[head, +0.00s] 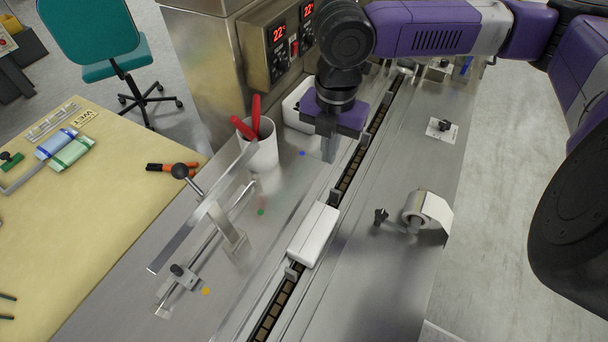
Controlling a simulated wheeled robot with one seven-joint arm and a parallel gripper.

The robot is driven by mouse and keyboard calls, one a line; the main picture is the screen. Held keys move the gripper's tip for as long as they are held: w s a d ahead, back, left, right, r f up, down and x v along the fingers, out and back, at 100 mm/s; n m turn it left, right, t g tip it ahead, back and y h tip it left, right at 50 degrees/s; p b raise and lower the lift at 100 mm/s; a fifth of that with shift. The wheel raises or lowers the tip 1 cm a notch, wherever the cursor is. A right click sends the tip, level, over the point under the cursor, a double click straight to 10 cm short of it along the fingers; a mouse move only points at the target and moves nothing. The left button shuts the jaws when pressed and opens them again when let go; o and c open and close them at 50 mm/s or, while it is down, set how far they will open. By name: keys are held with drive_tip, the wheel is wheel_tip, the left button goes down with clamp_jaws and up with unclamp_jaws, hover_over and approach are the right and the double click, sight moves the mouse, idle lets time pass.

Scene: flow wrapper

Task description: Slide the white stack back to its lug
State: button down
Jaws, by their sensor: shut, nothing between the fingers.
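The white stack (314,236) is a pale block lying lengthwise on the dark chain track (268,322) in the steel bed. A grey lug (292,271) stands close by its near end; I cannot tell whether they touch. Another lug (335,197) stands just beyond its far end, with a small gap that is hard to judge. My gripper (328,156) points down with its fingers together and empty. It is farther up the line than the stack, beside the track's left edge and apart from the stack.
A white cup (261,150) with red-handled tools and a white bin (298,107) stand left of my gripper. A raised metal rail (205,210) runs left of the track. A roll holder (420,211) stands right of the stack. The bed just right of the track is clear.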

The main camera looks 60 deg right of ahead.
wheel_tip(320, 180, down, 10)
drive_tip(key=shift+r, duration=0.1)
drive_tip(key=shift+a+p, duration=0.6)
drive_tip(key=shift+a, duration=0.65)
drive_tip(key=shift+s+a, duration=0.15)
drive_tip(key=shift+a, duration=0.6)
